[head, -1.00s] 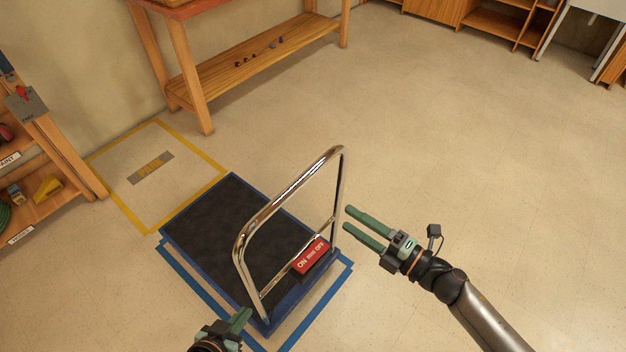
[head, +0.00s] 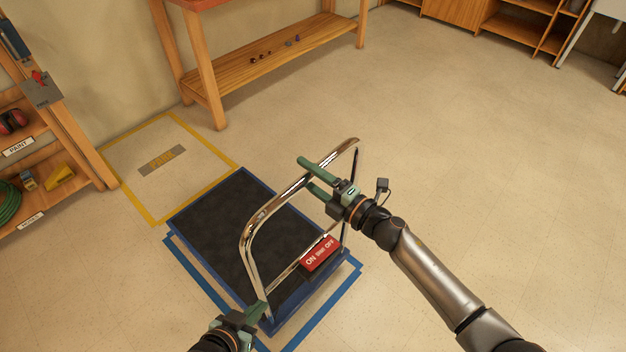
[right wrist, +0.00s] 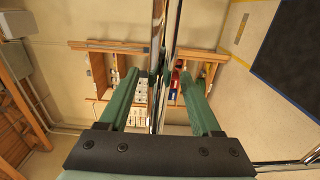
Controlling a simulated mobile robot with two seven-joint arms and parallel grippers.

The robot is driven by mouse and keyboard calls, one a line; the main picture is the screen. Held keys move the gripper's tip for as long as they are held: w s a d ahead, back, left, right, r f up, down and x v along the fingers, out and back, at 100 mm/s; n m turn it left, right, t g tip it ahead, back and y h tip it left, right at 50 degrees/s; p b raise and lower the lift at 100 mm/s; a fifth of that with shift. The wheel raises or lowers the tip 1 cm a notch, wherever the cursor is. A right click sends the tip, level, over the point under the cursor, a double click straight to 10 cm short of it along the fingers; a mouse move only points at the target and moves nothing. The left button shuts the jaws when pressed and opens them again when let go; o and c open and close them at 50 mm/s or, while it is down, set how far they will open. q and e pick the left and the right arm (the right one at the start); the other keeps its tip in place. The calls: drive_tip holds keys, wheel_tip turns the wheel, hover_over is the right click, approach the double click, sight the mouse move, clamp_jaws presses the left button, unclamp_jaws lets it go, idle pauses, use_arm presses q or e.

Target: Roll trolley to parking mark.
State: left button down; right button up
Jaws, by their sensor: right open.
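The trolley (head: 222,225) has a dark deck with blue edges and a chrome push handle (head: 262,214). It stands within a blue floor outline. The parking mark (head: 161,159), a yellow rectangle with a PARK label, lies just beyond the deck's far left end. My right gripper (head: 307,174) is open at the upper right of the handle. In the right wrist view, chrome bar (right wrist: 158,70) runs between its spread fingers, with gaps on both sides. My left gripper (head: 257,312) is by the foot of the handle's left post; its jaw opening is unclear.
A red ON/OFF box (head: 320,254) sits low at the handle end. A wooden workbench (head: 275,55) stands behind the parking mark. A shelf rack (head: 80,150) stands left of it. The floor to the right (head: 480,170) is clear.

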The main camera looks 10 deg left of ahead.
drive_tip(key=shift+c, duration=0.3)
drive_tip(key=c, duration=0.9)
clamp_jaws()
drive_tip(key=shift+f, duration=0.15)
